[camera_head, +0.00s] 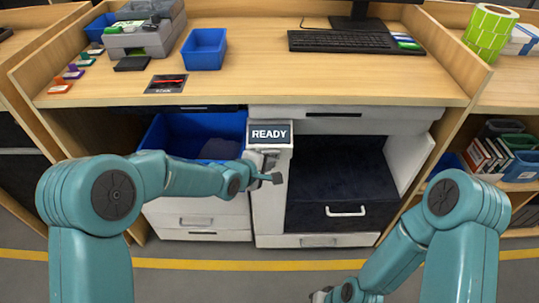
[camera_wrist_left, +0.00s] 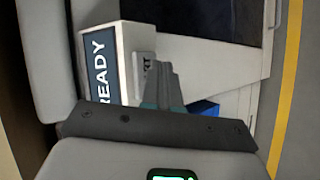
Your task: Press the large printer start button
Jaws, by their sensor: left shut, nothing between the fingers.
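The printer's narrow white column stands under the desk, with a dark READY display (camera_head: 269,134) at its top. The same display (camera_wrist_left: 100,66) shows turned sideways in the left wrist view. Beside it is the grey square start button (camera_wrist_left: 142,70), partly hidden by my left gripper; the letters "RT" show on it. My left gripper (camera_head: 274,179) is shut and empty, in front of the column just below the display. Its fingers also show in the left wrist view (camera_wrist_left: 162,85), overlapping the button; I cannot tell whether they touch it. My right gripper (camera_head: 320,296) is at the bottom edge, its fingers unclear.
A blue bin (camera_head: 180,135) sits left of the column, and a dark open bay (camera_head: 340,170) with a drawer lies to its right. The wooden desktop (camera_head: 250,85) overhangs above, bearing a blue tray (camera_head: 204,48) and a keyboard (camera_head: 340,42). A yellow line (camera_head: 230,263) crosses the floor.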

